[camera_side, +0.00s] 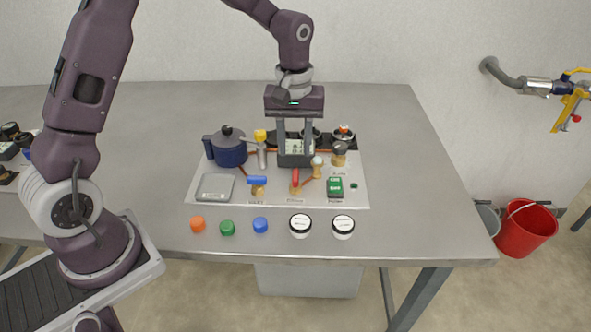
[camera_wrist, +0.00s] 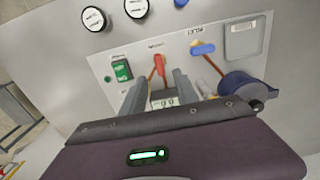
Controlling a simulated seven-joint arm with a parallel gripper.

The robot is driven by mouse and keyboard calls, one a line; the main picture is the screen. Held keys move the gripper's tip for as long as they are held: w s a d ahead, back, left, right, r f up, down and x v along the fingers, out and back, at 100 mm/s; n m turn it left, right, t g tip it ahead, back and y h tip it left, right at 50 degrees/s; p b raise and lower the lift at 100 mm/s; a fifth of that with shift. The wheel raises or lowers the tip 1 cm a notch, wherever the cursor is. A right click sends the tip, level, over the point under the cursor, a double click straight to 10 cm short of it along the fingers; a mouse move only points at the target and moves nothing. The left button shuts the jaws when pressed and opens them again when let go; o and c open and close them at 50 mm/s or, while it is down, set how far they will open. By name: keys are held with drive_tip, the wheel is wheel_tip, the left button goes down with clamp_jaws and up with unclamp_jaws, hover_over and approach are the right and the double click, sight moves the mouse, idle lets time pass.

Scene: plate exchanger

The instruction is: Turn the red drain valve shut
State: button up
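The red drain valve (camera_side: 294,178) sits on the white panel, above a printed label. Its red handle points front to back, at right angles to the blue valve handle (camera_side: 257,180) on its left. It also shows in the wrist view (camera_wrist: 160,66), beyond and between my two fingertips. My gripper (camera_side: 294,160) points down over the panel, just behind the red handle, near a small digital display. The fingers are apart with nothing held between them. In the wrist view my gripper (camera_wrist: 158,90) shows both fingers, with a visible gap between them and the red handle.
A dark blue pot (camera_side: 229,151) stands left of my gripper. A green switch box (camera_side: 335,187) is right of the red valve. A grey square plate (camera_side: 215,187) is at the panel's left. Coloured caps and two round gauges (camera_side: 300,226) line the table front.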

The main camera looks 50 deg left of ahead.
sight(296, 175)
wheel_tip(296, 175, down, 8)
drive_tip(key=shift+w+r, duration=0.1)
drive_tip(key=shift+c, duration=0.3)
clamp_jaws()
